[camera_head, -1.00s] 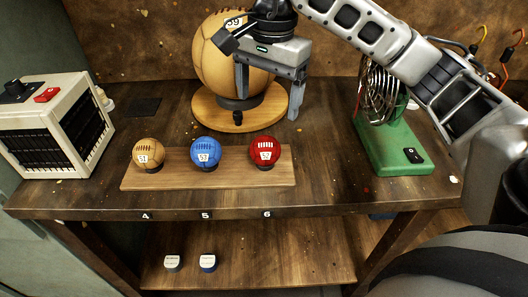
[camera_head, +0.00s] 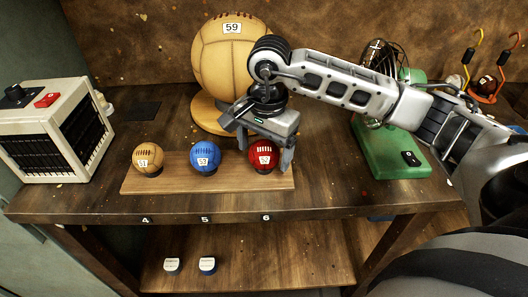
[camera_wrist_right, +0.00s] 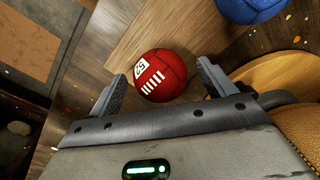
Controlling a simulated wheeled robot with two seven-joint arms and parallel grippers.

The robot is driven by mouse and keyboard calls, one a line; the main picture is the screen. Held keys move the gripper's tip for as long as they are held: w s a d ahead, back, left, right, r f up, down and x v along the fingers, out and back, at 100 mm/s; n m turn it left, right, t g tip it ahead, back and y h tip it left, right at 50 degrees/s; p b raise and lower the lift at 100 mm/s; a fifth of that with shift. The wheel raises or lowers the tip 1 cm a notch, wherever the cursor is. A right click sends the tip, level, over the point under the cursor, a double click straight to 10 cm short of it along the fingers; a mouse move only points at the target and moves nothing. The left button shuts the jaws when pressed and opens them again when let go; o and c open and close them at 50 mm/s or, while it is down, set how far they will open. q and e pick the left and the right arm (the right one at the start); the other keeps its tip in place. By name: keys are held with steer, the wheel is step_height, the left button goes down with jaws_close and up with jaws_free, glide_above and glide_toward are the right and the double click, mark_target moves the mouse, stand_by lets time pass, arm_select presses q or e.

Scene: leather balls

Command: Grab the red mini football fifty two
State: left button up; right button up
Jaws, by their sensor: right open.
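The red mini football (camera_head: 262,155) with a white number label sits at the right end of a wooden board (camera_head: 214,184) on the table. My right gripper (camera_head: 265,148) is open at the ball, coming from behind and above, with a finger on either side in the picture. In the right wrist view the red ball (camera_wrist_right: 161,76) lies between and slightly beyond the two fingertips (camera_wrist_right: 163,83). I cannot tell whether a finger touches it. My left gripper is not in view.
A blue ball (camera_head: 205,156) and a tan ball (camera_head: 147,158) stand left on the same board. A large tan ball 59 (camera_head: 230,60) stands behind on a round wooden base. A green-based fan (camera_head: 395,150) is right; a white box with black grilles (camera_head: 55,130) is left.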

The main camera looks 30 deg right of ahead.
steer(key=c, duration=1.1)
